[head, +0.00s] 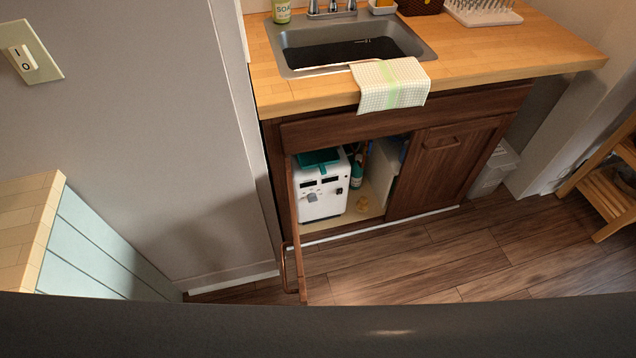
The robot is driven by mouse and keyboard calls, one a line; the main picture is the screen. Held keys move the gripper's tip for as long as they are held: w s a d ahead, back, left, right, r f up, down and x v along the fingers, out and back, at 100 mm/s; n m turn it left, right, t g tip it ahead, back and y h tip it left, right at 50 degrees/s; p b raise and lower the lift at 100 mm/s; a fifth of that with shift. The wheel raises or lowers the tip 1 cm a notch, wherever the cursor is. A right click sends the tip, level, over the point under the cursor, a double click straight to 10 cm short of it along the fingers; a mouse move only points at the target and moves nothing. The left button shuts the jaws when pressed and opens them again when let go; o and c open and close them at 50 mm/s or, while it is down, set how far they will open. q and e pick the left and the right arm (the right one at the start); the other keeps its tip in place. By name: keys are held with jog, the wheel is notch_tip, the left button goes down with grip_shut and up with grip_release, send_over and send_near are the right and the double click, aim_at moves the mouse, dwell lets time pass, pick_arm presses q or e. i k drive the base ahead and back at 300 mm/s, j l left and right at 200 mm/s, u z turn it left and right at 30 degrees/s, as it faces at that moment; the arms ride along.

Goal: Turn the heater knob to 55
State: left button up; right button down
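The white heater (321,196) stands inside the cabinet under the sink, at the left of the opening. A small grey knob (312,197) sits on its front, below dark display strips. The knob's setting is too small to read. A teal item (318,159) lies on top of the heater. The left cabinet door (296,225) is swung open toward me and shows nearly edge-on. Neither of my grippers is in view.
The right cabinet door (446,165) is shut. A bottle (356,172) and a light panel or bin stand right of the heater. The wooden floor (420,260) before the cabinet is clear. A checked towel (390,84) hangs over the counter edge. A wooden shelf (605,195) stands at right.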

aim_at(312, 197)
jog(key=l, duration=0.45)
jog(key=i+l, duration=0.15)
jog(key=l, duration=0.8)
jog(key=i+l, duration=0.2)
jog(key=i, duration=0.15)
jog(key=i+l, duration=0.15)
jog(key=i, duration=0.25)
